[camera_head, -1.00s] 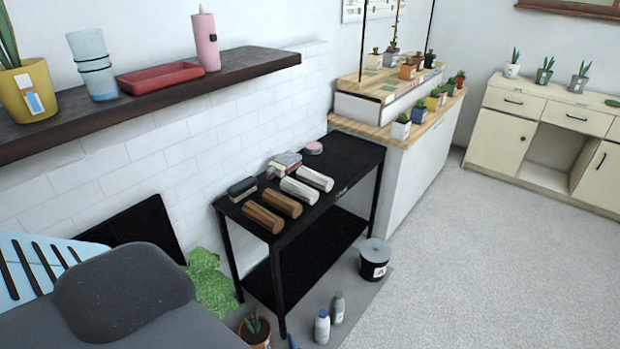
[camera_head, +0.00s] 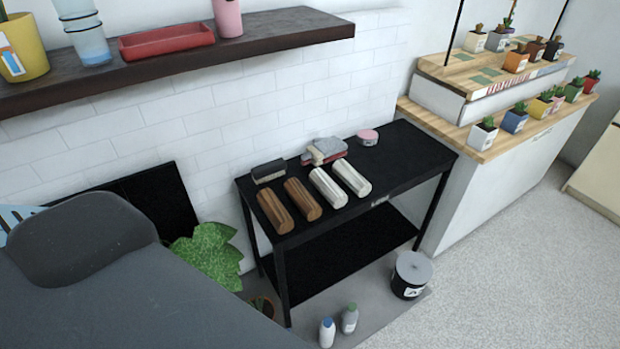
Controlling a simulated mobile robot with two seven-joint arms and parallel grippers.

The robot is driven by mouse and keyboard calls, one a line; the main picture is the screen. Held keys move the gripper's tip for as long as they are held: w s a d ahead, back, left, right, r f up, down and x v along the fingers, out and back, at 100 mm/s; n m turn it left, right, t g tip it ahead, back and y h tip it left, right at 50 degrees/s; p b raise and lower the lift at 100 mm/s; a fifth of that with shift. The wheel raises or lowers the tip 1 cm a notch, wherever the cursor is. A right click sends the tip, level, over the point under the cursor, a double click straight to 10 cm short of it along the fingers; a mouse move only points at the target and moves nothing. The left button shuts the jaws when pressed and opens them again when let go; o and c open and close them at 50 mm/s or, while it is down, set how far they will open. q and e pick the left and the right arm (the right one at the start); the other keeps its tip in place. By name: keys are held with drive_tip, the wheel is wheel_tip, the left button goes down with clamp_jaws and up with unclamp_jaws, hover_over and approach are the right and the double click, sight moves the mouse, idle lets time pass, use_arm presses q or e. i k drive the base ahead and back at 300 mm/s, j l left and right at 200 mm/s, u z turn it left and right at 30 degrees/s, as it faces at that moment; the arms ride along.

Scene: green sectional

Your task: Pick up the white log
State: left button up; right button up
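Two white logs lie side by side on the top of a black table (camera_head: 410,150). One white log (camera_head: 328,188) is on the left, and the other white log (camera_head: 351,178) is just to its right. Two brown logs lie to the left of them, one brown log (camera_head: 302,199) nearer the white ones and another brown log (camera_head: 275,212) at the table's left front. Neither of my grippers is in view.
Behind the logs are a dark brush-like block (camera_head: 269,172), folded cloths (camera_head: 325,151) and a pink round tin (camera_head: 368,137). A grey chair (camera_head: 130,285) and a plant (camera_head: 208,255) stand at the left. A bucket (camera_head: 411,275) and two bottles are on the floor in front.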

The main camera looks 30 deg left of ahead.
sight(326, 185)
drive_tip(key=i+l+u, duration=0.7)
drive_tip(key=k, duration=0.1)
